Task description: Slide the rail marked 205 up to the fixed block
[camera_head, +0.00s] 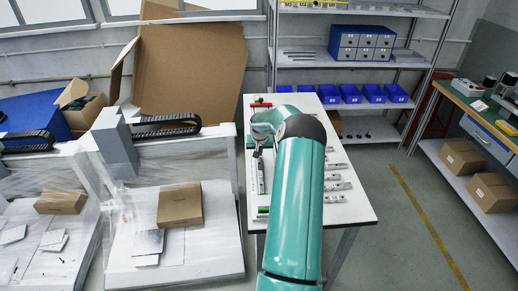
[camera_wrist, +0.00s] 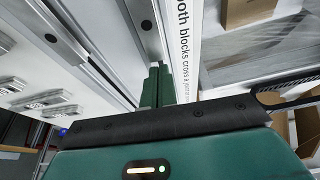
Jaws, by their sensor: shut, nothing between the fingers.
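My gripper (camera_wrist: 157,84) is shut and empty, its green fingers pressed together in the wrist view. In that view a grey rail with a screw hole (camera_wrist: 145,22) lies just beyond the fingertips; I cannot tell whether they touch it. A second long grey rail (camera_wrist: 62,32) runs parallel to its left. In the head view my gripper (camera_head: 257,152) is over the left side of the white table (camera_head: 345,203), above a narrow rail-like strip (camera_head: 261,178). My arm hides part of the table. No 205 mark is legible, and I cannot tell which piece is the fixed block.
Several small metal carriages (camera_wrist: 48,98) sit on the table, left in the wrist view. A red and green piece (camera_head: 260,103) is at the table's far left. A wrapped pallet with a carton (camera_head: 180,205) stands left of the table. Shelves (camera_head: 345,62) stand behind.

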